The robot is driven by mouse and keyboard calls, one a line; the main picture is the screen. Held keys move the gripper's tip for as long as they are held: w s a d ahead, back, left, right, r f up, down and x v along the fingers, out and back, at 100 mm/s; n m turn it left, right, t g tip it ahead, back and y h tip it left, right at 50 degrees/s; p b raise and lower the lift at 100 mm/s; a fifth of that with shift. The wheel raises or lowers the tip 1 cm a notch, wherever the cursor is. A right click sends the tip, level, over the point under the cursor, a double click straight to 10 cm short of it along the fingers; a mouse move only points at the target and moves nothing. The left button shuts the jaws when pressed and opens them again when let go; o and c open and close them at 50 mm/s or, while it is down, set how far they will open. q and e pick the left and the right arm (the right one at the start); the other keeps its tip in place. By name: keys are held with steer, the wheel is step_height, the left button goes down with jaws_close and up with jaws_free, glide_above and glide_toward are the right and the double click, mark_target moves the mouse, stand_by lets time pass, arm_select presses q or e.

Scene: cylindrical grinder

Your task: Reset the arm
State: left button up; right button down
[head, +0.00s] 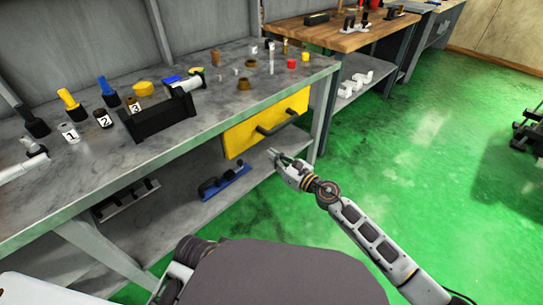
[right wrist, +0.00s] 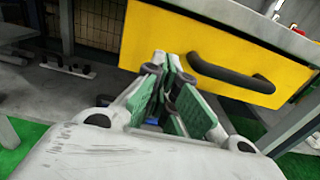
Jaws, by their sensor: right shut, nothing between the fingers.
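My right gripper (head: 273,155) is in front of the workbench, just below the yellow drawer (head: 240,135) and apart from its dark handle (head: 277,119). In the right wrist view its green-padded fingers (right wrist: 170,75) are shut and hold nothing. The yellow drawer front (right wrist: 205,45) and the dark handle (right wrist: 232,73) stand behind and above the fingers there. My right arm (head: 360,230) reaches in from the lower right.
The grey workbench (head: 225,108) carries numbered cylinders (head: 69,132), a black block (head: 160,118), yellow and blue tools and small red and brown parts. A blue-based item (head: 225,182) lies on the lower shelf. A wooden-topped table (head: 340,38) stands behind.

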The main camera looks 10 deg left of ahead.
stand_by(0.5)
steer(key=shift+m, duration=0.3)
